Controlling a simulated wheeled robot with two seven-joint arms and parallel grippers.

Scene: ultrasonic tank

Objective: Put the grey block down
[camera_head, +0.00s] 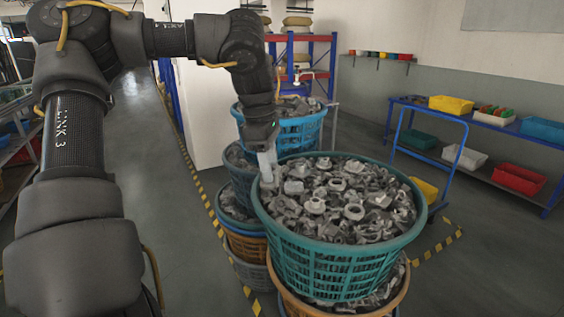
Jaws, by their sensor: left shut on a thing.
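My left gripper (266,164) points down at the left rim of the large teal basket (340,265). It is shut on a small grey block (267,177), which shows only as a pale patch at the fingertips. The block is at the inner left edge of the basket, close to the grey metal parts (340,200) that fill it. I cannot tell whether the block touches the parts or the rim. My right gripper is not in view.
A blue basket (303,134) of similar parts stands behind, with more stacked baskets (243,243) to the left. A blue cart (452,160) with coloured bins stands at the right. Yellow-black tape (205,200) marks the floor. The left aisle is partly open.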

